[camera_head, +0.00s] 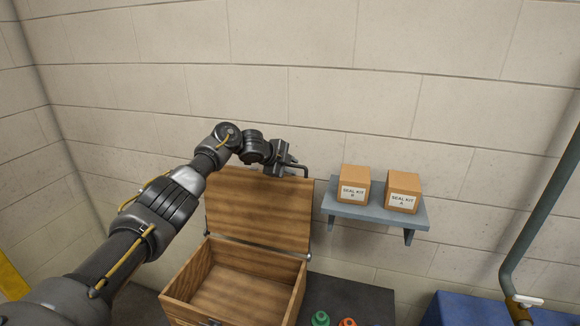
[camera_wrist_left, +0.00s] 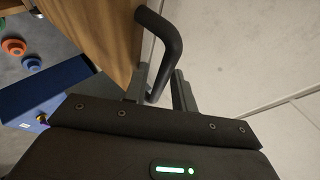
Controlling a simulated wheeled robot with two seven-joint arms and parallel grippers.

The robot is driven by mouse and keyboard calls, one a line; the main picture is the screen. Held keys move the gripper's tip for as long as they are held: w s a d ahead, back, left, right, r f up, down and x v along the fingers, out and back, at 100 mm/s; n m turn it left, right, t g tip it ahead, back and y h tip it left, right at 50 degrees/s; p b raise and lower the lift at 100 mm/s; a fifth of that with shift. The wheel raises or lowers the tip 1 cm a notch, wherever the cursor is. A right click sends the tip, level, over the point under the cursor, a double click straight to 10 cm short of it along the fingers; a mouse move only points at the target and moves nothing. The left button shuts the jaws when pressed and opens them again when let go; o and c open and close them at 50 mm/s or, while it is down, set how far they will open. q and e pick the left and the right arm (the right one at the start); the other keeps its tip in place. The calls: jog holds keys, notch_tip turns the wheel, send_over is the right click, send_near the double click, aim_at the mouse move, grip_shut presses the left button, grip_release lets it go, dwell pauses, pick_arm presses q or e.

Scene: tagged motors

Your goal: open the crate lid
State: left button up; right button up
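The wooden crate (camera_head: 171,296) stands at the lower middle of the head view, and its inside is visible and looks empty. Its lid (camera_head: 258,212) is swung up and stands upright along the back edge. A dark bent handle (camera_head: 304,169) is at the lid's top edge; it also shows in the left wrist view (camera_wrist_left: 170,45). My left gripper (camera_head: 288,167) is at the top of the lid. Its fingers (camera_wrist_left: 160,92) are apart, one on each side of the handle, with gaps showing. My right gripper is not in view.
A wall shelf (camera_head: 375,213) right of the lid holds two boxes, SEAL KIT B (camera_head: 354,185) and SEAL KIT A (camera_head: 403,190). Green (camera_head: 320,319) and orange (camera_head: 347,322) parts lie right of the crate. A pipe (camera_head: 545,210) and blue surface (camera_head: 460,308) are at right.

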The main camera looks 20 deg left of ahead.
pick_arm(q)
jog(key=shift+s+f, duration=0.15)
jog(key=shift+f, duration=0.2)
jog(key=shift+s+a+r+b, duration=0.15)
jog(key=shift+s+r+b, duration=0.1)
jog(key=shift+b, duration=0.1)
jog(key=b+v, duration=0.4)
jog(key=v, duration=0.6)
jog(key=shift+r, duration=0.3)
jog(key=shift+w+a, duration=0.1)
